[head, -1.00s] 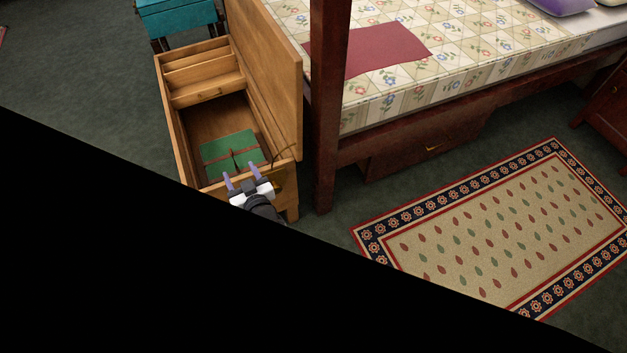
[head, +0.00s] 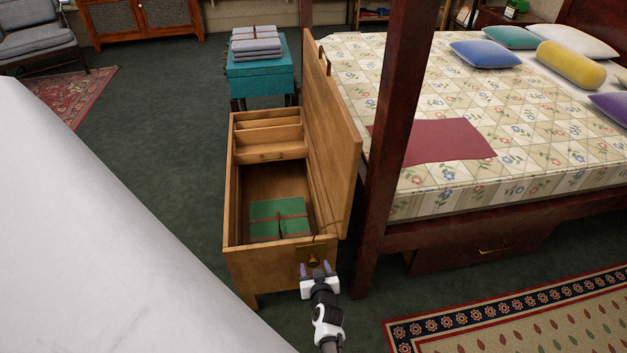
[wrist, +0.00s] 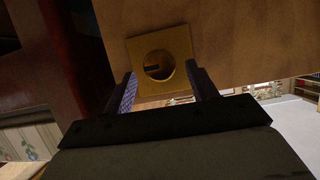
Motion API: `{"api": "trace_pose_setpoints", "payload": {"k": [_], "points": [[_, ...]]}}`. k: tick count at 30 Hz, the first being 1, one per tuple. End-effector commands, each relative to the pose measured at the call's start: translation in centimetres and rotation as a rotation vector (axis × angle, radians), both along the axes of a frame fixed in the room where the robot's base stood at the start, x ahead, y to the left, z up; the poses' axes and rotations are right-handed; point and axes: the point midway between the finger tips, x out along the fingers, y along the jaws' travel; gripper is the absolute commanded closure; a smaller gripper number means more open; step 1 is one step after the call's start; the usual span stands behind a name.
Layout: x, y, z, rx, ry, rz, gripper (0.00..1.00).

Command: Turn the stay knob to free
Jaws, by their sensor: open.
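The stay knob (wrist: 159,65) is a round brass piece on a square brass plate (wrist: 180,41) fixed to the end wall of an open wooden chest. In the head view the knob (head: 313,262) shows small, just beyond my fingertips. My gripper (head: 317,269) is open, and in the wrist view its two ribbed fingers (wrist: 160,77) stand on either side of the knob. I cannot tell whether they touch it. The chest (head: 275,266) has its lid (head: 335,140) raised at the right. A thin stay (head: 333,229) shows near the lid. The knob's setting is not readable.
A green tied bundle (head: 279,218) lies inside the chest. A dark red bedpost (head: 385,150) stands close to the right of the lid. A teal box (head: 260,78) with folded grey cloths stands behind. A patterned rug (head: 520,315) lies at right; green floor is open at left.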

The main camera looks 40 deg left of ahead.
Motion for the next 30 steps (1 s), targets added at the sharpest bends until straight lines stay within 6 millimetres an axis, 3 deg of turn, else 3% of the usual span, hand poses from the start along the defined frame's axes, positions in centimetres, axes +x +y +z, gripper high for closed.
{"api": "trace_pose_setpoints", "payload": {"k": [7,18,28,30], "points": [[1.7,2.1,-1.3,0.0,0.0,0.001,0.42],[2.0,2.4,-1.3,0.0,0.0,0.001,0.42],[2.0,2.4,-1.3,0.0,0.0,0.001,0.84],[2.0,2.4,-1.3,0.0,0.0,0.001,0.85]]}}
